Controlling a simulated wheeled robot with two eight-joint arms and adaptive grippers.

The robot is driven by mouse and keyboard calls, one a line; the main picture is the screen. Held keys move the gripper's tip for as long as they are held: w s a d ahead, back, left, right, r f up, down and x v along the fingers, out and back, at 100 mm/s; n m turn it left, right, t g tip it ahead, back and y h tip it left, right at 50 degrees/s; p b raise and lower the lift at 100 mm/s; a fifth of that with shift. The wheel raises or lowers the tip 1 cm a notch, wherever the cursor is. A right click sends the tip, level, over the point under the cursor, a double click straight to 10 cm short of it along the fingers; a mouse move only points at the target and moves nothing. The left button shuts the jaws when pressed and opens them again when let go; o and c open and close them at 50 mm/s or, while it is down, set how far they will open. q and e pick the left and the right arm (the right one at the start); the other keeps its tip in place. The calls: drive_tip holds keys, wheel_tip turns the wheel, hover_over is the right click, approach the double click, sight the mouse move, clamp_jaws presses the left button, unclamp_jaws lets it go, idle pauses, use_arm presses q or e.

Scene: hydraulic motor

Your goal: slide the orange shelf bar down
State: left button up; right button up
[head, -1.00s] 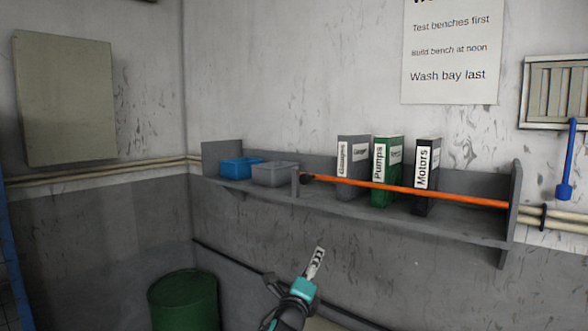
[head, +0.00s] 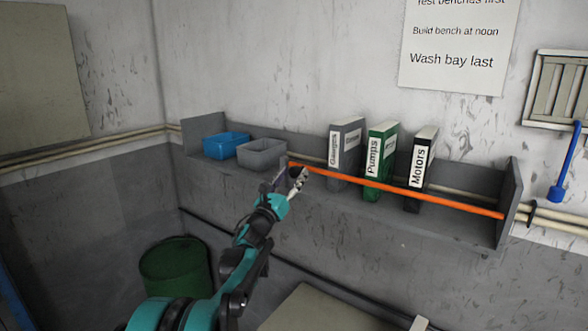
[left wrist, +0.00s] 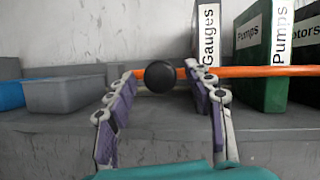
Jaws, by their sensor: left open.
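The orange shelf bar (head: 400,188) runs across the front of the grey wall shelf, in front of the binders, to the shelf's right end panel. In the left wrist view the bar (left wrist: 265,71) has a round black knob (left wrist: 160,76) near its left end. My left gripper (head: 300,178) is at the bar's left end in the head view. In the left wrist view its open fingers (left wrist: 163,100) stand on either side of the knob, with gaps showing; I cannot tell whether they touch the bar. My right gripper does not show.
The shelf (head: 450,228) holds a blue bin (head: 226,145), a grey bin (head: 262,154), and binders marked Gauges (head: 346,150), Pumps (head: 380,160) and Motors (head: 420,168). A green drum (head: 175,265) stands below left. Open space lies in front of the shelf.

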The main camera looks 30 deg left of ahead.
use_arm(q)
drive_tip(key=shift+w+a+r, duration=0.1)
drive_tip(key=shift+w+r, duration=0.15)
drive_tip(key=shift+w, duration=0.4)
drive_tip(key=shift+s+r, duration=0.1)
clamp_jaws()
wheel_tip(320, 180, down, 7)
drive_tip(key=b, duration=0.5)
drive_tip(key=shift+r, duration=0.1)
unclamp_jaws()
